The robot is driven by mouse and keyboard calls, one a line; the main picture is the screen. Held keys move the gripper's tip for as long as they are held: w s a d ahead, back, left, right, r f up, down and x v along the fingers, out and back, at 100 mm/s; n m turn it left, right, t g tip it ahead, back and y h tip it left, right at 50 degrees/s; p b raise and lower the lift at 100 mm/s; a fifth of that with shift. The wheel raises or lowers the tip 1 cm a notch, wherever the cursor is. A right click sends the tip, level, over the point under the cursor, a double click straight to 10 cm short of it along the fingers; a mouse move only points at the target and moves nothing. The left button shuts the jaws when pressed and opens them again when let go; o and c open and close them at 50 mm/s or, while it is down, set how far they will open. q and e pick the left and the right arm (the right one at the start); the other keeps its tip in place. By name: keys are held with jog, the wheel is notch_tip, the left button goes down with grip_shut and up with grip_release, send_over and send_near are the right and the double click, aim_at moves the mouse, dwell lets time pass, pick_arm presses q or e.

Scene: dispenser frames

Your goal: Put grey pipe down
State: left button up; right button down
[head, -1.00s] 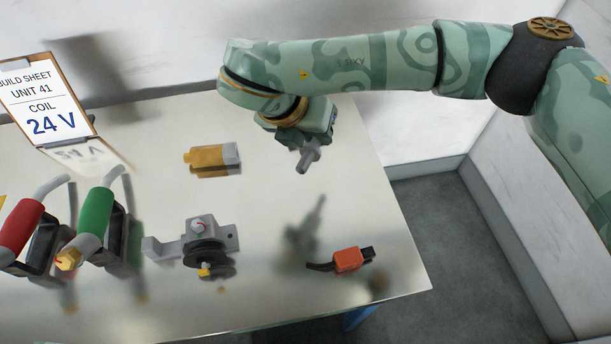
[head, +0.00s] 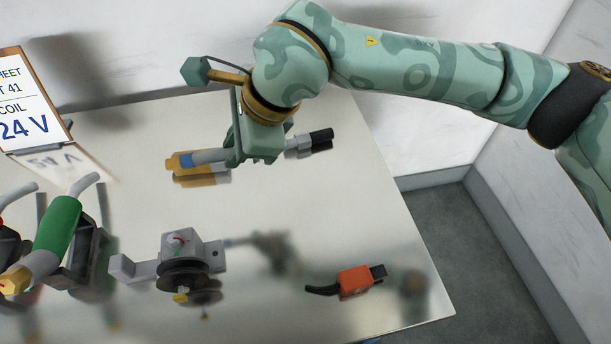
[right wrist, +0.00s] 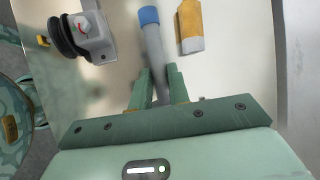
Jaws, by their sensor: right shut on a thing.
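The grey pipe (head: 210,156) is in my right gripper (head: 254,158) in the head view. It lies roughly level, with a blue end at the left and a black end at the right. In the right wrist view the pipe (right wrist: 153,48) runs up from between the two fingers (right wrist: 158,85) of the shut gripper. The gripper hides the pipe's middle in the head view. My left gripper is not in view.
A yellow-and-grey block (head: 205,180) lies on the table (head: 350,215), partly covered by the pipe. A grey bracket with a black wheel (head: 185,270) stands in front. An orange connector (head: 354,281) lies at right. A green-sleeved pipe (head: 57,224) rests in a black holder at left, near a clipboard (head: 30,105).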

jog(key=w+d+f+b, duration=0.2)
jog(key=w+d+f, duration=0.2)
jog(key=d, duration=0.3)
jog(key=b, duration=0.2)
send_over(300, 177)
jog(key=d, duration=0.2)
jog(key=f, duration=0.3)
jog(key=s+f, duration=0.1)
jog(key=f, duration=0.1)
jog(key=shift+a, duration=0.25)
jog(key=f, duration=0.1)
jog(key=f+b, duration=0.1)
jog(key=f, duration=0.1)
jog(key=shift+w+d+f, duration=0.2)
jog(key=shift+d+f, duration=0.05)
jog(key=shift+f, duration=0.15)
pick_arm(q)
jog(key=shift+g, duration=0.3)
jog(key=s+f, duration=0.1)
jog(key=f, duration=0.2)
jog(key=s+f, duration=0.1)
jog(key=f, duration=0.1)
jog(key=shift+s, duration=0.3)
pick_arm(e)
jog(key=shift+r, duration=0.1)
jog(key=shift+s, duration=0.1)
jog(key=c, duration=1.6)
grip_release()
